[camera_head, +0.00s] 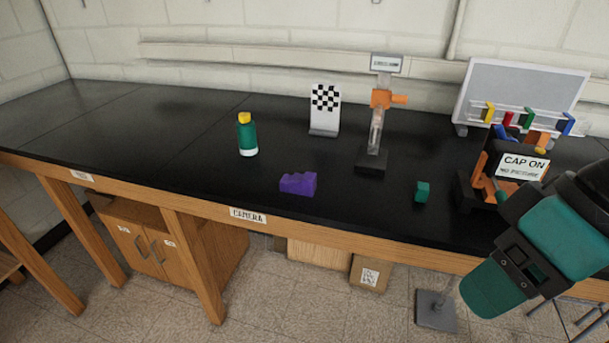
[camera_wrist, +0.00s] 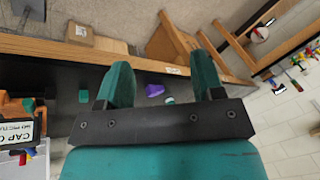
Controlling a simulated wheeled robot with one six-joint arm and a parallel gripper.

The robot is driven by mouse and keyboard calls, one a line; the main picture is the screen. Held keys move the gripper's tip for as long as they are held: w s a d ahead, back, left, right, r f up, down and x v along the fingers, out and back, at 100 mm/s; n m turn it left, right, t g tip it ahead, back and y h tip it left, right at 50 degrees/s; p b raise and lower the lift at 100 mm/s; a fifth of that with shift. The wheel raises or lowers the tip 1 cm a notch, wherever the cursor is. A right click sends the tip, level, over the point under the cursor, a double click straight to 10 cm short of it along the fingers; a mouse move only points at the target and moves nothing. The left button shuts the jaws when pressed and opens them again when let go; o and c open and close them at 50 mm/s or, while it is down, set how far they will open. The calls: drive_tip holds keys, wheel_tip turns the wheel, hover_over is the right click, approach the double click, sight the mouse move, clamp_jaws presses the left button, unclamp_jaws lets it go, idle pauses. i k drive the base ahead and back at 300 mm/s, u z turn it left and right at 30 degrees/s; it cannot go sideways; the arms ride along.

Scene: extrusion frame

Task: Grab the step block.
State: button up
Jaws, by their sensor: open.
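The step block is a purple stepped piece (camera_head: 298,184) on the black bench top, near the front edge and left of the middle in the head view. In the wrist view the purple block (camera_wrist: 154,90) shows small and far off, in the gap between the fingers. My gripper (camera_wrist: 160,62) has two teal fingers set wide apart with nothing between them. It is well away from the block. In the head view my teal and black arm is at the lower right, to the right of the block and apart from it.
A green bottle with a yellow cap (camera_head: 247,135) stands behind the block to the left. A checkered board (camera_head: 325,108), a stand with an orange clamp (camera_head: 376,115) and a small green block (camera_head: 422,192) are to the right. A "CAP ON" sign (camera_head: 522,167) is near my arm.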

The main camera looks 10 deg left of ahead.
sight(306, 184)
drive_tip(key=z, duration=0.15)
drive_tip(key=k, duration=0.35)
drive_tip(key=u, duration=1.15)
drive_tip(key=i, duration=1.25)
drive_tip(key=u, duration=0.4)
